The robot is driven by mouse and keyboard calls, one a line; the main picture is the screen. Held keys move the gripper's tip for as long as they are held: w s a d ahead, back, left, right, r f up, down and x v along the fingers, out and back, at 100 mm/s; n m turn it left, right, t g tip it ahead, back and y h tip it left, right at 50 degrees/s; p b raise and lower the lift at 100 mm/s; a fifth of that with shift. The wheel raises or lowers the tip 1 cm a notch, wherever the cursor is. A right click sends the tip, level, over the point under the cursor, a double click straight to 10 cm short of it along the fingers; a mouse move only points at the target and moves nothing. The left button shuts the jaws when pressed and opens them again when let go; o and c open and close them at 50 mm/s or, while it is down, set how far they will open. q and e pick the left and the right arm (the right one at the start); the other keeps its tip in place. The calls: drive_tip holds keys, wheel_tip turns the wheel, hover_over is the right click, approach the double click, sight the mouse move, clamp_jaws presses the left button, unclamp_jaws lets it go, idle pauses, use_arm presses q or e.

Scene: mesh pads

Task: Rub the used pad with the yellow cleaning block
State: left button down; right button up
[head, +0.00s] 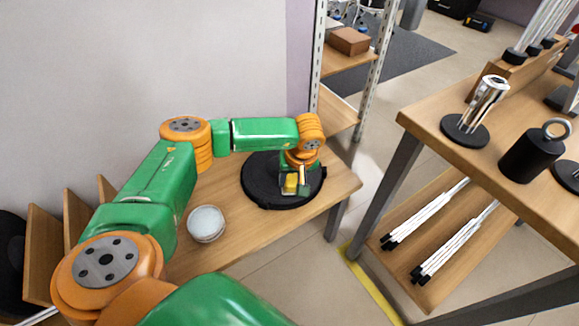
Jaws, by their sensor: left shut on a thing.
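My left gripper (300,188) is over the black round pad (258,190) at the right end of the wooden table. It is shut on the yellow cleaning block (290,184), which shows low between the fingers. The block is over the front right part of the black pad; I cannot tell whether it touches the pad. Part of the black pad is hidden behind the gripper and wrist. My right gripper is not in view.
The wooden table (262,222) is bare between the two round things and along its front edge. A second table (440,110) at right bears a chrome cylinder on a black base (487,97) and a black weight with a ring (532,152). A metal shelf post (318,55) stands behind.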

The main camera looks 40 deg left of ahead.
use_arm(q)
drive_tip(key=shift+d+r, duration=0.1)
drive_tip(key=shift+r, duration=0.6)
drive_tip(key=shift+f, duration=0.2)
drive_tip(key=p+v, duration=0.3)
drive_tip(key=shift+r, duration=0.15)
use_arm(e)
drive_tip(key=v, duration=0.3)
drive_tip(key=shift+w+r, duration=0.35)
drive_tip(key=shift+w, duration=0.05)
use_arm(q)
drive_tip(key=shift+f, duration=0.25)
drive_tip(key=b+x, duration=0.7)
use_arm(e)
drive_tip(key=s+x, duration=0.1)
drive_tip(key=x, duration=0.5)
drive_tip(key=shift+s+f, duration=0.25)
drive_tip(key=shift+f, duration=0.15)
use_arm(q)
drive_tip(key=shift+d+b+x, duration=0.25)
drive_tip(key=shift+b+x, duration=0.55)
drive_tip(key=shift+x, duration=0.15)
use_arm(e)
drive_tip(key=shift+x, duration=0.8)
use_arm(q)
drive_tip(key=shift+a, duration=0.2)
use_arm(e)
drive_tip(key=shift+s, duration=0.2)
